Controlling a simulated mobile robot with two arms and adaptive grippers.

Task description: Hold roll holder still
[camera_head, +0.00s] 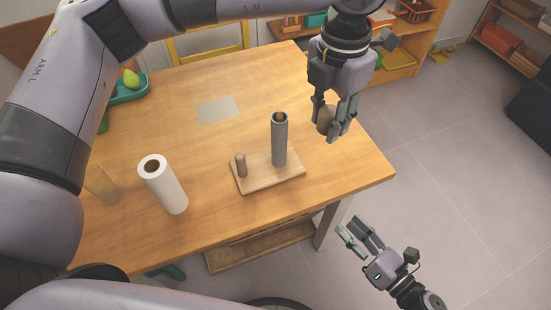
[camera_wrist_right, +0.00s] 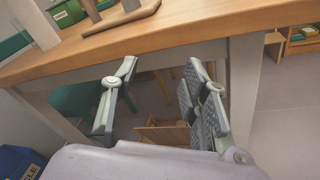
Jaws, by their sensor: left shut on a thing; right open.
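The roll holder's wooden base (camera_head: 287,177) lies on the table, with a short wooden peg (camera_head: 241,165) at its left end. A tall grey tube (camera_head: 280,142) stands upright on its right part, with brown showing in its top opening. My left gripper (camera_head: 335,122) is shut on a brown cylindrical piece (camera_head: 325,120), to the right of the tube and apart from it. My right gripper (camera_head: 358,238) is open and empty, off the table's front right corner. Its spread fingers also show in the right wrist view (camera_wrist_right: 155,98), with part of the base (camera_wrist_right: 120,17) beyond.
A white paper roll (camera_head: 164,184) stands on the wooden table (camera_head: 220,205) left of the holder. A grey mat (camera_head: 218,109) lies behind. A teal tray with a green fruit (camera_head: 131,79) is at the far left. A shelf is under the table.

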